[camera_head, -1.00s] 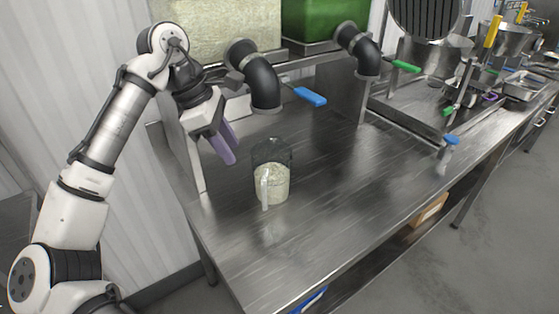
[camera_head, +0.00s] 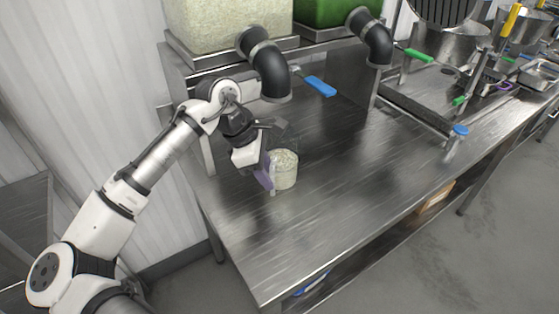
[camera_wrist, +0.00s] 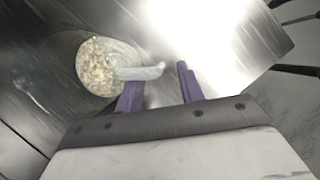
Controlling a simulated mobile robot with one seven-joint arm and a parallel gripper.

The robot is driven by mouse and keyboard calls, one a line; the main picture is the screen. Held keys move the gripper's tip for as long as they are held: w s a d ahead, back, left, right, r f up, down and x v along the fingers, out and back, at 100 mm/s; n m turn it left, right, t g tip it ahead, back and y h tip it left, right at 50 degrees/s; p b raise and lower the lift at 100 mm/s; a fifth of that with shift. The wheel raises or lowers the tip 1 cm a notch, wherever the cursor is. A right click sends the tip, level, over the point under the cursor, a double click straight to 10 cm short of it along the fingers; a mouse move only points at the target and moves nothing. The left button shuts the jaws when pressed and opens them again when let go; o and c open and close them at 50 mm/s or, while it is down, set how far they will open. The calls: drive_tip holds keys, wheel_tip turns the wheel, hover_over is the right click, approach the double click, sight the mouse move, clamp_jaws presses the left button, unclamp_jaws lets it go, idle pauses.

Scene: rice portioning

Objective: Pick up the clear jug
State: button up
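The clear jug (camera_head: 286,172) stands upright on the steel table and holds pale rice grains. In the wrist view the jug (camera_wrist: 98,68) is at upper left, with its pale handle (camera_wrist: 142,72) sticking out to the right. My gripper (camera_head: 264,172) is beside the jug on its left in the head view, its purple fingers covering part of the jug's side. In the wrist view my gripper (camera_wrist: 160,82) has its two fingers apart with nothing held. The handle lies just ahead of the fingertips, nearer the left one. I cannot tell whether they touch.
A black elbow spout (camera_head: 270,72) with a blue lever (camera_head: 320,86) hangs behind the jug, under a rice-filled bin (camera_head: 228,20). A second spout (camera_head: 374,40) hangs to the right. The steel table (camera_head: 350,185) is clear right of the jug.

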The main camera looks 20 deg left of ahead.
drive_tip(key=shift+x, duration=0.9)
clamp_jaws()
